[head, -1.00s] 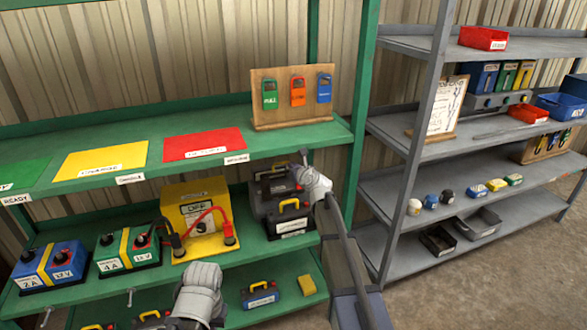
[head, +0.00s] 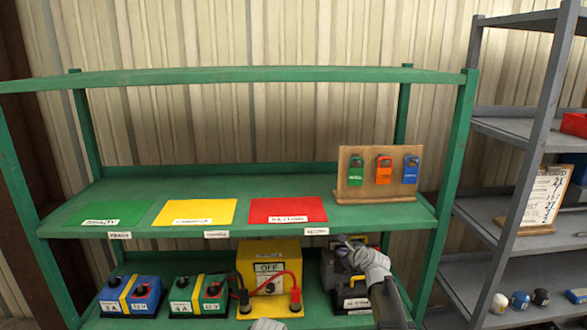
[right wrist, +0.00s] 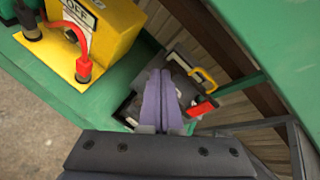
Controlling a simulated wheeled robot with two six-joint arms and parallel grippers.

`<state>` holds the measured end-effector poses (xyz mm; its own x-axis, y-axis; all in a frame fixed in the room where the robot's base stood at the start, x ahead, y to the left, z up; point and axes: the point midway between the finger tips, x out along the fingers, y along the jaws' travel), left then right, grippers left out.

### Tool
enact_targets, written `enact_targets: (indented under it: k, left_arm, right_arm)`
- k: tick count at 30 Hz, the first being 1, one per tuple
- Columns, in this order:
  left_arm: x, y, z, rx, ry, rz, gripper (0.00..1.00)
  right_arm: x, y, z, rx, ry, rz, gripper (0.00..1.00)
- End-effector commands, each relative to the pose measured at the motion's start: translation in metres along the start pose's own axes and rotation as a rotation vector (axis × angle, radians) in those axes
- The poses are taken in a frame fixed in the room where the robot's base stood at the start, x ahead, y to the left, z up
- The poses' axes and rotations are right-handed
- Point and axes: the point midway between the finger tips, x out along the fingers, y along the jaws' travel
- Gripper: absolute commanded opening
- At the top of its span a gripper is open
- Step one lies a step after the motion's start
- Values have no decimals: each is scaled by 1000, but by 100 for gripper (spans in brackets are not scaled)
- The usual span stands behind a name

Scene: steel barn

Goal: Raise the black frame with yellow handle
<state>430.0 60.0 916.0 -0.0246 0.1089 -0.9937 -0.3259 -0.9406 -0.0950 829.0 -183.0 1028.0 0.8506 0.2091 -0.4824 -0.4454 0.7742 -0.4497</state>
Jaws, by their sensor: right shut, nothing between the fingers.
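My right gripper (head: 345,241) is shut and empty, at the right end of the middle green shelf. Its closed fingers (right wrist: 158,95) show in the right wrist view, over a dark case. A black frame with a yellow handle (head: 357,278) stands on that shelf just below my gripper, partly hidden by my arm. In the right wrist view a yellow handle (right wrist: 203,77) on a dark part lies right of the fingers, apart from them as far as I can tell. Only a grey tip of my left arm (head: 267,324) shows at the bottom edge; its jaws are hidden.
A yellow box marked OFF (head: 270,262) with red and black leads stands left of my gripper. A green unit (head: 200,292) and a blue unit (head: 130,295) stand further left. The upper shelf (head: 235,182) holds coloured mats and a wooden board (head: 376,172). A red handle (right wrist: 201,108) is beside the fingers.

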Motion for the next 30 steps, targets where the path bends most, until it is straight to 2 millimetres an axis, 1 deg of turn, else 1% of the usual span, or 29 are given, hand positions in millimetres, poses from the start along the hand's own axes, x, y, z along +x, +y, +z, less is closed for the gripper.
enact_targets:
  k: [1, 2, 3, 5, 6, 8, 9, 11, 12, 14, 15, 17, 18, 21, 24, 27, 30]
  left_arm:
    - [0, 0, 0, 0, 0, 0, 0]
    - [0, 0, 0, 0, 0, 0, 0]
    - [0, 0, 0, 0, 0, 0, 0]
    - [0, 0, 0, 0, 0, 0, 0]
    - [0, 0, 0, 0, 0, 0, 0]
    - [0, 0, 0, 0, 0, 0, 0]
    - [0, 0, 0, 0, 0, 0, 0]
    - [0, 0, 0, 0, 0, 0, 0]
    - [0, 0, 0, 0, 0, 0, 0]
    - [0, 0, 0, 0, 0, 0, 0]
    - [0, 0, 0, 0, 0, 0, 0]
    - [0, 0, 0, 0, 0, 0, 0]
    - [0, 0, 0, 0, 0, 0, 0]
    - [0, 0, 0, 0, 0, 0, 0]
    - [0, 0, 0, 0, 0, 0, 0]
    - [0, 0, 0, 0, 0, 0, 0]
    - [0, 0, 0, 0, 0, 0, 0]
  right_arm:
    - [-11, 38, 0, -152, 25, 71, 0]
    - [-16, 57, -1, -255, 41, 115, 0]
    - [-23, 83, -4, -394, 58, 178, 0]
    - [-37, 120, -10, -605, 76, 274, 0]
    - [-47, 144, -15, -745, 82, 342, 0]
    - [-64, 176, -24, -952, 83, 446, 0]
    - [-77, 196, -30, -1088, 77, 517, 0]
    - [-98, 224, -42, -1288, 61, 628, 0]
    - [-113, 240, -50, -1417, 45, 704, 0]
    - [-136, 262, -62, -1605, 10, 820, 0]
    - [-152, 275, -71, -1721, -18, 899, 0]
    - [-174, 290, -83, -1880, -67, 1013, 0]
    - [-189, 298, -90, -1973, -103, 1087, 0]
    - [-220, 312, -105, -2158, -193, 1248, 0]
    - [-242, 319, -115, -2277, -270, 1367, 0]
    - [-255, 322, -121, -2342, -324, 1442, 0]
    - [-260, 323, -123, -2369, -347, 1473, 0]
